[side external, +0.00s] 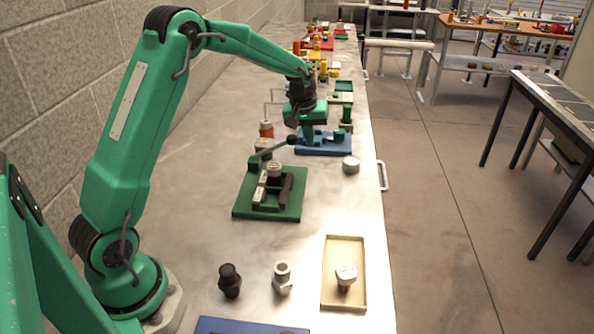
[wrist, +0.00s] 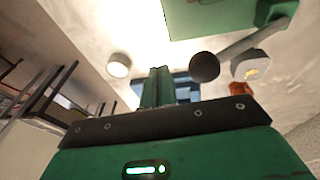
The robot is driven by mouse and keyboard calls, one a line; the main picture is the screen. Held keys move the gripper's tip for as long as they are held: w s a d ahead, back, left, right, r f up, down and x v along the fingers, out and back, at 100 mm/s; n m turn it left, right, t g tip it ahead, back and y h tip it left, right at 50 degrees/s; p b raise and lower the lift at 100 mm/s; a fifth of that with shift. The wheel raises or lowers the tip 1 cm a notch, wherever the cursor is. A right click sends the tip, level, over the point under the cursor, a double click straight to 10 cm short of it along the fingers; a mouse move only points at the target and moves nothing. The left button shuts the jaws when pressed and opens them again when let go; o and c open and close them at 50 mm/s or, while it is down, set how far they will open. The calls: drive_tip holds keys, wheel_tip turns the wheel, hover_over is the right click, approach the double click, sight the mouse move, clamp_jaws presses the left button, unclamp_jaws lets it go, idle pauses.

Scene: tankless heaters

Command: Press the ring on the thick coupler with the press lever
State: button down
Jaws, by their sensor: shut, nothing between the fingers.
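The green press fixture (side external: 245,208) stands mid-table, with dark jaw blocks and a coupler topped by a silver ring (side external: 274,169) between them. I cannot tell its thickness. The press lever (side external: 275,147) slants up to the right and ends in a black ball knob (side external: 292,140). The lever rod (wrist: 252,39) and knob also show in the wrist view (wrist: 204,67). My gripper (side external: 308,138) points down just beyond and right of the knob, over the blue fixture. Its fingers (wrist: 157,86) are together and empty, apart from the knob in the wrist view.
The blue fixture (side external: 328,150) lies under my gripper; a round pale cap (side external: 351,164) sits in front of it. A black fitting (side external: 229,281), a silver fitting (side external: 282,278) and a tan tray (side external: 330,304) with a capped copper piece (side external: 345,277) stand in front. Bare table lies between.

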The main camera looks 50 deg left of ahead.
drive_tip(key=w+d+r, duration=0.1)
drive_tip(key=d+r, duration=0.3)
drive_tip(key=r, duration=0.5)
drive_tip(key=shift+d+r, duration=0.2)
drive_tip(key=shift+r, duration=0.1)
idle(0.4)
drive_tip(key=s+d+r+m+t, duration=0.1)
drive_tip(key=s+d+r+m, duration=0.2)
drive_tip(key=s, duration=0.6)
drive_tip(key=s+d+r+m, duration=0.1)
drive_tip(key=s+d+r, duration=0.2)
drive_tip(key=s+r, duration=0.35)
drive_tip(key=s+d+f+m+t, duration=0.1)
drive_tip(key=s+f+m, duration=0.1)
drive_tip(key=s, duration=0.6)
drive_tip(key=s+d+f+m, duration=0.2)
drive_tip(key=s+f, duration=0.1)
drive_tip(key=s, duration=0.6)
drive_tip(key=shift+s+d+f+m+t+h, duration=0.15)
drive_tip(key=shift+s+f+m+t+h, duration=0.15)
drive_tip(key=shift+f+t, duration=0.1)
